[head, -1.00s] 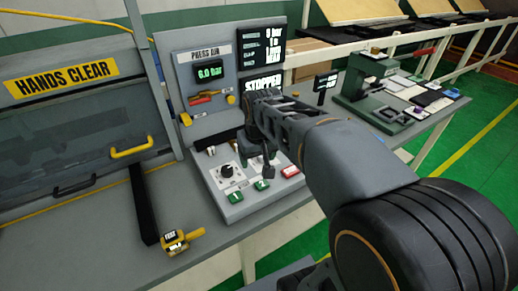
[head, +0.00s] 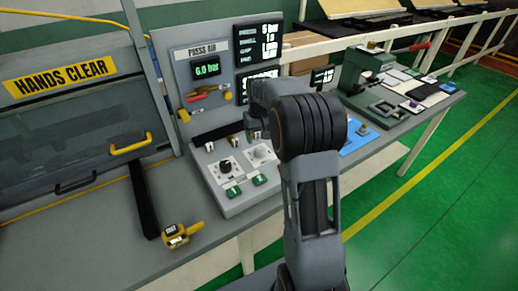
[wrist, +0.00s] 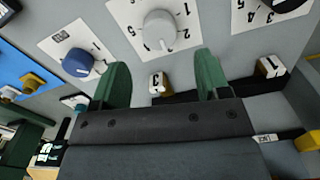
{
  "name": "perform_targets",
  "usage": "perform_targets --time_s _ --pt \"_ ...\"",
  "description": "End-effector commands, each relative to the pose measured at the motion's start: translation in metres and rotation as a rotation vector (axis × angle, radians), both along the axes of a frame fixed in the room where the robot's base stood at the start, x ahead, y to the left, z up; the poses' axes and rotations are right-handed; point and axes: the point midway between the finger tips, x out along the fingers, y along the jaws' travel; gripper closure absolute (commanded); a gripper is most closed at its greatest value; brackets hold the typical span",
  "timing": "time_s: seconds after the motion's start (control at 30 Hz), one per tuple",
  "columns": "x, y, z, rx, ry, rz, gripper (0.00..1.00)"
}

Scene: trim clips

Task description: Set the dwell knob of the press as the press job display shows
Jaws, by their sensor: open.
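The press job display (head: 259,42) stands on the panel's upper right. It seems to read 5 bar, 1 s and a last line like Low; its small labels are unreadable. Below, on the sloped console, are a black knob (head: 225,166) and a grey knob (head: 260,153) on white dials. The wrist view shows the grey knob (wrist: 159,28) at top middle, a blue knob (wrist: 78,63) to its left and part of the black knob (wrist: 291,4) at upper right. I cannot read which is dwell. My gripper (wrist: 158,78) is open and empty, its green fingers apart below the grey knob.
A black rail with white numbered tags (wrist: 158,83) lies around the fingers. Green buttons (head: 260,180) sit at the console's front. A green press (head: 372,80) stands at the right. My arm hides the console's right part.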

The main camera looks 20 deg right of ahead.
Motion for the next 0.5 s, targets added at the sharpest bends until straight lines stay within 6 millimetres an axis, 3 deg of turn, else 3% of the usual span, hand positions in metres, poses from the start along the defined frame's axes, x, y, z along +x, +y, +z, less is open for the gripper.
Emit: perform_targets --time_s 0.2,0.5 --pt "-0.001 0.000 -0.037 0.000 0.003 0.000 0.31" --pt "0.000 0.000 -0.062 0.000 0.000 0.000 0.31"
